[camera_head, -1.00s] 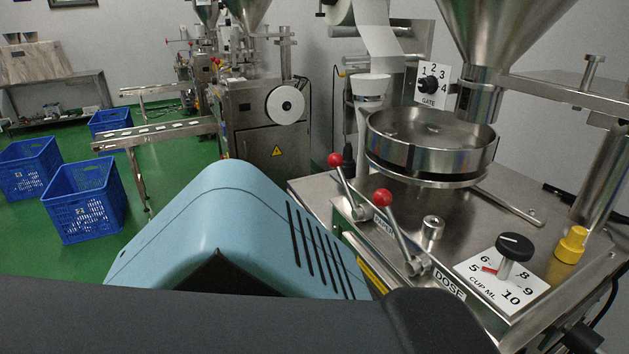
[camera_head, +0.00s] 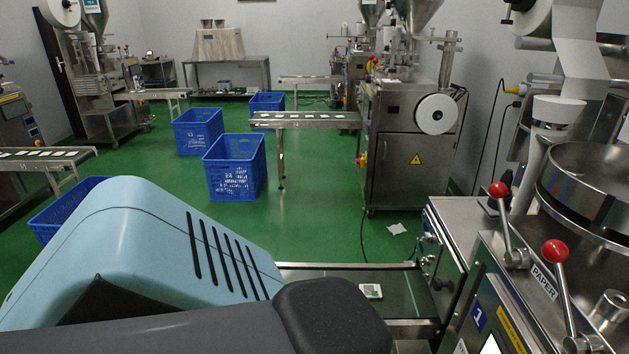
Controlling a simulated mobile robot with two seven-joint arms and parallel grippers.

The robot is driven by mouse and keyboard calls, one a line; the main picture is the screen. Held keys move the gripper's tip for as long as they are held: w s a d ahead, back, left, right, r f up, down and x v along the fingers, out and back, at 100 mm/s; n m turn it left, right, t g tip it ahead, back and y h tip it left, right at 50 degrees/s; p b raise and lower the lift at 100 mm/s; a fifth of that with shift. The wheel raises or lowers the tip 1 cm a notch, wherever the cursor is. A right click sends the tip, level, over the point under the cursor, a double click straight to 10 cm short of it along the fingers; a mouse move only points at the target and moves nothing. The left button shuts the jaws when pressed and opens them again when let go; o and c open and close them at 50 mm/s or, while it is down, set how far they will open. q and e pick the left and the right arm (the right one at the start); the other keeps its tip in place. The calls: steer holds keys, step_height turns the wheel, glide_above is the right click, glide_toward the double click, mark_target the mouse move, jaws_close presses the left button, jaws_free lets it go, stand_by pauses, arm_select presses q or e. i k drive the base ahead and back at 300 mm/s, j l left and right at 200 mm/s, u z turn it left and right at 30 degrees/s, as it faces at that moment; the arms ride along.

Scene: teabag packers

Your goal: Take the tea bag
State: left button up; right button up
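A small white tea bag (camera_head: 371,291) with a darker mark lies flat on the dark conveyor belt (camera_head: 402,300) in front of the nearest packing machine, in the lower middle of the head view. Neither of my grippers shows. A light blue and dark grey part of my own body fills the lower left and hides the near side of the belt's left end.
The nearest machine, with red-knobbed levers (camera_head: 500,190), stands at right. A white scrap (camera_head: 397,229) lies on the green floor. Blue crates (camera_head: 236,168) stand beyond, near another packing machine (camera_head: 413,140) and its conveyor (camera_head: 305,119). Floor between is open.

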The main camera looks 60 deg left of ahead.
mark_target(372, 291)
steer(key=u, duration=1.65)
steer(key=i+j, duration=0.2)
steer(key=j, duration=0.15)
steer(key=i+j, duration=0.2)
steer(key=j, duration=0.15)
steer(key=i+j, duration=0.2)
steer(key=j, duration=0.15)
steer(key=i+j, duration=0.2)
steer(key=j, duration=0.15)
steer(key=z, duration=1.75)
steer(key=i, duration=0.5)
